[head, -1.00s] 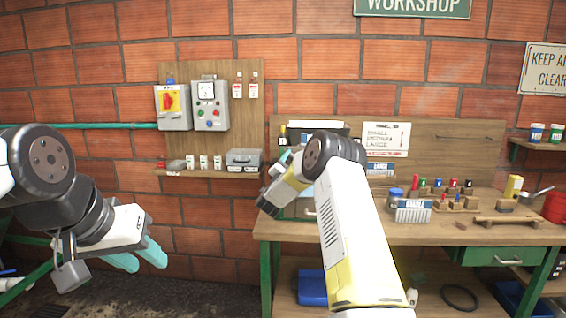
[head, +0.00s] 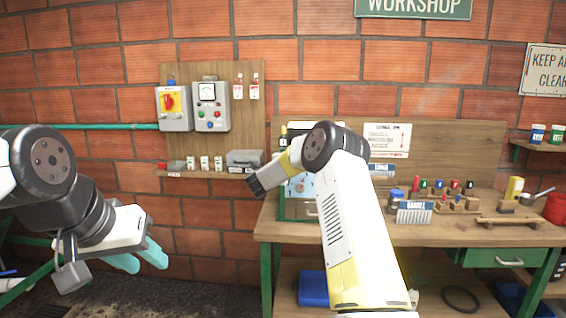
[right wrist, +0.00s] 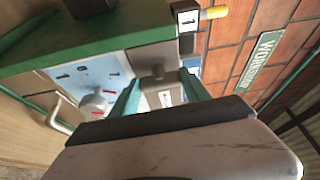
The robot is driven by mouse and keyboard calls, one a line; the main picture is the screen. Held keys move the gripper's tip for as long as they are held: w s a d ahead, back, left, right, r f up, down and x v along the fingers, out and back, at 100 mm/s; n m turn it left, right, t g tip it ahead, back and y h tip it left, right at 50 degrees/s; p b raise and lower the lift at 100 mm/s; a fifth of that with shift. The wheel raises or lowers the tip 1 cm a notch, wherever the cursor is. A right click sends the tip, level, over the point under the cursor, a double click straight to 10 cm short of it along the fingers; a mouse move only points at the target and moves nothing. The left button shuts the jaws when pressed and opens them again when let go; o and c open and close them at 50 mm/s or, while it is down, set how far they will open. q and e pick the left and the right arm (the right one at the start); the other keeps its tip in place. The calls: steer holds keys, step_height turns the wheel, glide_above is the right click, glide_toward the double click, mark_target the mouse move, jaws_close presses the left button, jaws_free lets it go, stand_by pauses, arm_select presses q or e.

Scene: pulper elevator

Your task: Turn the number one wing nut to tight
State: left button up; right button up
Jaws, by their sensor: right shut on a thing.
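My right gripper (right wrist: 158,88) is shut on the grey number one wing nut (right wrist: 156,74), with a teal finger on either side in the right wrist view. A tag with the number 1 (right wrist: 187,17) stands just beyond it, beside a yellow-tipped part. Below the nut is a small pale label plate whose marks I cannot read. In the head view my right wrist is at the green-framed machine (head: 312,211) on the bench, and its fingers and the nut are hidden. My left gripper (head: 140,258) is open and empty, low at the left, away from the machine.
The machine's pale blue panel carries a round white knob (right wrist: 95,103) close to my right fingers. The wooden bench (head: 440,235) holds small coloured parts and a labelled box (head: 413,212) to the right. A wall shelf (head: 215,175) with a grey case is left of the machine.

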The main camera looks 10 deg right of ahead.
steer(key=shift+f+m+g, duration=0.1)
steer(key=shift+m+g, duration=0.2)
stand_by(0.4)
steer(key=o, duration=1.4)
steer(key=shift+v, duration=3.9)
